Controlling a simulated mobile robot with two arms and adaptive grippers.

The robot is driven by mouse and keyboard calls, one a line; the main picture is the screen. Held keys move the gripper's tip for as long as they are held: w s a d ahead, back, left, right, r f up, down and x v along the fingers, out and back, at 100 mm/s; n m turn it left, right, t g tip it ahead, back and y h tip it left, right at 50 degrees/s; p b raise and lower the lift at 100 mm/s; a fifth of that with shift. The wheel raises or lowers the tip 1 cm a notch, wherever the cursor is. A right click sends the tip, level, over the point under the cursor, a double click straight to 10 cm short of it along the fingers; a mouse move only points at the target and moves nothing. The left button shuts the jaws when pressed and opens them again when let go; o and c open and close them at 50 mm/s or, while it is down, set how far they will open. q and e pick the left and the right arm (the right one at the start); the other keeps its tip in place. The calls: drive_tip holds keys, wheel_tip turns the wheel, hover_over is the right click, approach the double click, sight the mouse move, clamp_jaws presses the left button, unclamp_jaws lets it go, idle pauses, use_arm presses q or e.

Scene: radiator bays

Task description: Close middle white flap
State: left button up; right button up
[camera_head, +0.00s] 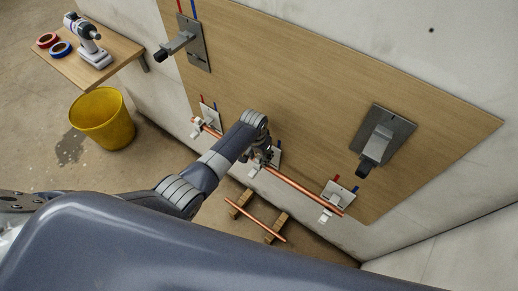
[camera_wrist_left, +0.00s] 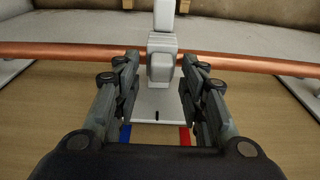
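The middle white bracket (camera_wrist_left: 158,103) is mounted on the wooden board, with the copper pipe (camera_wrist_left: 85,50) running across it. Its white flap (camera_wrist_left: 164,18) extends past the pipe, away from the board side in the left wrist view; in the head view a bit of the flap (camera_head: 254,171) shows below the pipe. My left gripper (camera_wrist_left: 160,66) is open, its two fingers on either side of the bracket's white block (camera_wrist_left: 162,58), with gaps visible. In the head view my left gripper (camera_head: 263,156) hides most of the middle bracket. My right gripper is not in view.
Similar white brackets sit on the pipe at left (camera_head: 208,115) and right (camera_head: 337,194). Larger grey brackets (camera_head: 383,138) are on the board (camera_head: 290,75). A loose copper pipe (camera_head: 256,222) lies on wooden blocks below. A yellow bucket (camera_head: 103,120) and a shelf (camera_head: 118,47) stand left.

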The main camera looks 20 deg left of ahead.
sight(257, 159)
use_arm(q)
wheel_tip(257, 159, up, 11)
drive_tip(key=s, duration=0.1)
drive_tip(key=shift+s+a+r, duration=0.2)
drive_tip(key=shift+s+a, duration=0.1)
drive_tip(key=shift+s, duration=0.05)
idle(0.6)
